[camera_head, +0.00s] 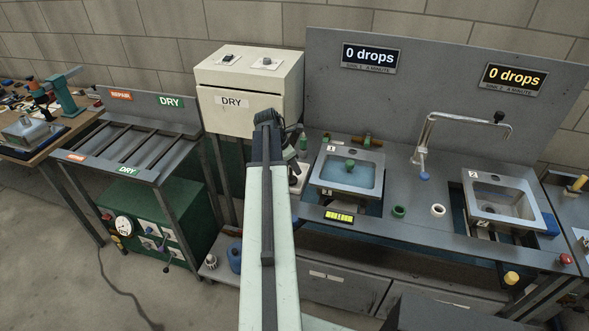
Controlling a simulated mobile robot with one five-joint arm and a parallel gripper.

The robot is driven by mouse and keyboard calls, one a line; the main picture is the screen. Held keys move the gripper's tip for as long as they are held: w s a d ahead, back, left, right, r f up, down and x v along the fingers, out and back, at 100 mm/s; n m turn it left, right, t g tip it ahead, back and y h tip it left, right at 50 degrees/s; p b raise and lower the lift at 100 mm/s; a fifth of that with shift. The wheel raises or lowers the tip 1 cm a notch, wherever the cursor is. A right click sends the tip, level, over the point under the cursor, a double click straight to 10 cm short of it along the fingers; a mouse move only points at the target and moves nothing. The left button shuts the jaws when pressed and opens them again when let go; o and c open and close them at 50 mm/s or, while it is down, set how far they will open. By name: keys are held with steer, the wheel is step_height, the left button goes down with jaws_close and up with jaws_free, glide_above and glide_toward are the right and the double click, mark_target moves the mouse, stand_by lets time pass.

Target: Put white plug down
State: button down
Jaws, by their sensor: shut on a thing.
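My arm reaches up the middle of the view, and my gripper (294,158) is at its far end, left of sink 1, mostly hidden behind the arm. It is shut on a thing. A small pale piece (295,169) shows there, which looks like the white plug, but its shape is partly hidden. A white ring (438,210) stands on the grey counter (385,232) between the two sinks, with a green ring (399,212) to its left.
Sink 1 (328,186) holds blue water and a green piece (350,164). Sink 2 (480,203) stands right of the tap (424,140). A cream DRY box (210,75) stands behind my arm. A slatted rack (150,150) is on the left. Some counter front is clear.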

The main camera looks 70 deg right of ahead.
steer(key=shift+f, duration=0.15)
steer(key=c, duration=1.1)
jaws_free()
steer(key=shift+r, duration=0.45)
steer(key=p+v, duration=1.1)
steer(key=shift+w+a+r, duration=0.1)
steer(key=shift+w+r, duration=0.05)
steer(key=shift+r, duration=0.05)
